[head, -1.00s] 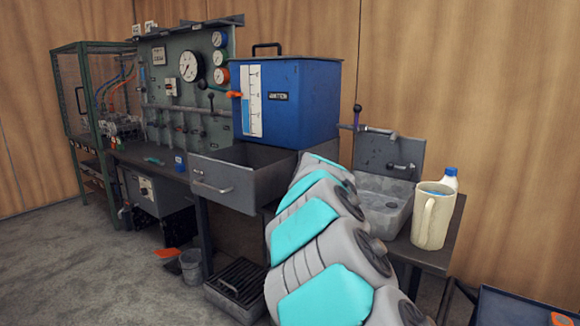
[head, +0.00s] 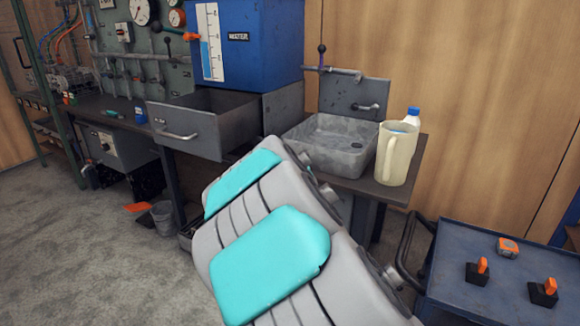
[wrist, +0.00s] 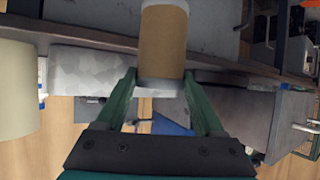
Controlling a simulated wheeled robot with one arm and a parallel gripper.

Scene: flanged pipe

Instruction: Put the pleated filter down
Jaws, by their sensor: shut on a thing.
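The pleated filter (wrist: 163,38) is a brown cylinder with pale grey end caps in the wrist view. My gripper (wrist: 160,80) has its two green fingers shut on the filter's near end cap. The filter is held out beyond the fingertips, its far end cut off by the top edge of the picture. Behind it run a grey surface and a dark bench edge; I cannot tell whether the filter touches anything. In the head view, my arm shows, but the gripper and filter are not visible.
A dark bench holds a grey sink (head: 330,143), a cream jug (head: 397,155) and a white bottle (head: 411,117). An open grey drawer (head: 187,130) sits left, below the blue tank (head: 262,45). A blue trolley (head: 450,245) with orange-and-black items stands at lower right.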

